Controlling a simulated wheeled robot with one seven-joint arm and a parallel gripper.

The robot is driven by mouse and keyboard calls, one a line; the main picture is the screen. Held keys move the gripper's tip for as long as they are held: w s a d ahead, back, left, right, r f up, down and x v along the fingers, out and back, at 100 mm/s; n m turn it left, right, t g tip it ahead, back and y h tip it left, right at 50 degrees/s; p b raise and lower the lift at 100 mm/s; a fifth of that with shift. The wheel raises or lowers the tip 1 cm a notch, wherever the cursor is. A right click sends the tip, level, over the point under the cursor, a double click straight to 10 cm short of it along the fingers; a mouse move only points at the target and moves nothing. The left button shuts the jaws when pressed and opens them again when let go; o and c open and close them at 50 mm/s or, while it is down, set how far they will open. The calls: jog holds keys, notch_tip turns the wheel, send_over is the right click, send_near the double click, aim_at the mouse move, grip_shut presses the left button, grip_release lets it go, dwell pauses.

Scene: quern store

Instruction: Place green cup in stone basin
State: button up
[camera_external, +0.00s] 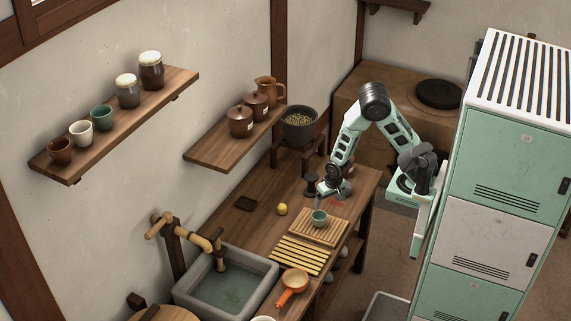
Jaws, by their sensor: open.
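A small green cup (319,219) stands upright on a slatted wooden board (334,234) on the counter. My gripper (319,203) points down close above this cup, with its jaws open. At this size I cannot tell whether the fingers touch the cup's rim. The grey stone basin (266,272) is at the near left end of the counter, with water in its bottom. Another green cup (101,118) stands on the upper left wall shelf, far from my gripper.
A bamboo spout (195,238) reaches over the basin. Between board and basin lie a yellow slatted mat (299,256) and an orange-handled pan (294,282). A green-and-white cabinet (503,165) stands right.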

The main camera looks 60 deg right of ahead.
jog(key=w+d, duration=0.1)
jog(key=d, duration=0.1)
jog(key=b, duration=0.4)
send_near(319, 218)
jog(key=shift+a+f+m+h, duration=0.3)
jog(key=shift+a+f+m, duration=0.1)
jog(key=shift+a+f, duration=0.7)
jog(key=shift+p+x, duration=0.55)
jog(key=shift+x, duration=2.35)
jog(key=shift+w+d, duration=0.1)
jog(key=shift+d, duration=0.05)
jog(key=c, duration=1.2)
jog(key=shift+r, duration=0.1)
jog(key=shift+d+r+p, duration=0.1)
jog(key=shift+r+p, duration=0.2)
jog(key=shift+r, duration=4.75)
